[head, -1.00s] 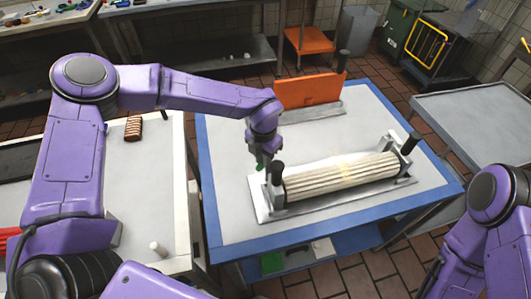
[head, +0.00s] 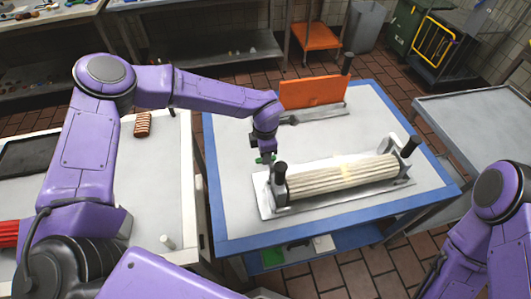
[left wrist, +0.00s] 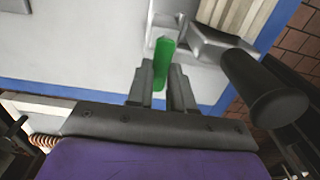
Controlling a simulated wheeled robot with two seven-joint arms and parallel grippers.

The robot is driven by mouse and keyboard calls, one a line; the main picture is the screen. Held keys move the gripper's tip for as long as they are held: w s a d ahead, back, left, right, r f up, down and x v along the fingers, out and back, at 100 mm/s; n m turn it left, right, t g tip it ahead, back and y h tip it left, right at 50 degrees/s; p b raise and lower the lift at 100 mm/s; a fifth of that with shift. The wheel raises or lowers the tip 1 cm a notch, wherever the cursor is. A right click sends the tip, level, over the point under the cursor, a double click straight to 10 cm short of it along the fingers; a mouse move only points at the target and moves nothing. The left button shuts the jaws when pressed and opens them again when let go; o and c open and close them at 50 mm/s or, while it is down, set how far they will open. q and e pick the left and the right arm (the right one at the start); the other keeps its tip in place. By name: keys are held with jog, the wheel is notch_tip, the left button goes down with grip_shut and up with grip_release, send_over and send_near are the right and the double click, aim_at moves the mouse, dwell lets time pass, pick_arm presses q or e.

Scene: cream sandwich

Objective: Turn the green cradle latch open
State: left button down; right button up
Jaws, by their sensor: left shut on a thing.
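The green latch (head: 259,160) is at the left end of the metal cradle (head: 265,207) on the blue-edged table. My left gripper (head: 268,157) reaches it from above, beside the cradle's left black knob (head: 281,170). In the left wrist view the green latch (left wrist: 163,52) stands between the two fingers of the left gripper (left wrist: 161,78), which are shut on it. The latch's pivot is hard to make out. The cradle holds a long, cream, ribbed roll (head: 340,177). My right arm shows at the right edge, but its gripper is out of view.
A black knob (left wrist: 265,90) stands close to the right of the fingers in the left wrist view. An orange panel (head: 312,91) stands upright on a metal base behind the cradle. The table's front left (head: 232,215) is clear.

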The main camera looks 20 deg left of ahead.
pick_arm(q)
jog(key=shift+w+r, duration=0.1)
jog(key=shift+r, duration=0.05)
jog(key=c, duration=1)
grip_release()
notch_tip(320, 180, up, 10)
jog(key=b, duration=0.3)
jog(key=shift+r, duration=0.25)
jog(key=shift+a, duration=0.1)
